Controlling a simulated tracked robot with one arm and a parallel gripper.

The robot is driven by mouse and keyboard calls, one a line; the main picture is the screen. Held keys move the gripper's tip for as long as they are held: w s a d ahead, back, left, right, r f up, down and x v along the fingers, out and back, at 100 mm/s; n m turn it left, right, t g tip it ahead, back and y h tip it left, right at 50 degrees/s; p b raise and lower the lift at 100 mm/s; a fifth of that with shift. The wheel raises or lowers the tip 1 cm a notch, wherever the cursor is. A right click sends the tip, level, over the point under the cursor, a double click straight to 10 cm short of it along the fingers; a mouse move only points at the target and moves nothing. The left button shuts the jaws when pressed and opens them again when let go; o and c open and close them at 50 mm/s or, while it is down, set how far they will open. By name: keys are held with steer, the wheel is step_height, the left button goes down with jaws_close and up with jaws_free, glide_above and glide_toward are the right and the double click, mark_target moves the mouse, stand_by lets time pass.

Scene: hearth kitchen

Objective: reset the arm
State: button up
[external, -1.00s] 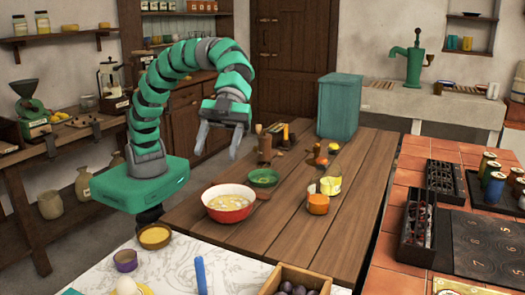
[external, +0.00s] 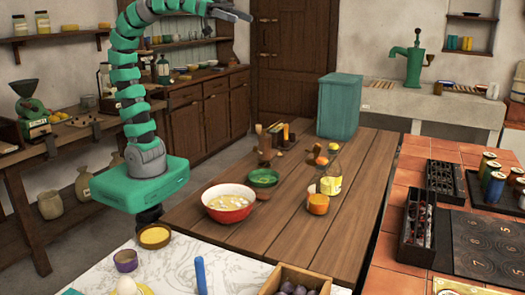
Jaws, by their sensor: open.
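My gripper (external: 240,13) is at the top of the external view, held high above and behind the wooden table. Its fingers point to the right and it holds nothing that I can see. My green segmented arm rises from its base left of the table and bends over to the right near the top edge. Part of the arm's upper bend is cut off by the frame.
A marble counter (external: 195,262) is in front. Dark wooden cabinets (external: 210,112) stand behind the arm.

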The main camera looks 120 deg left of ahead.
steer(key=shift+n+t+y, duration=0.5)
steer(key=shift+n+y, duration=0.1)
steer(key=s+a+r, duration=0.2)
steer(key=s, duration=0.1)
steer(key=shift+a+r, duration=0.1)
steer(key=shift+a, duration=0.1)
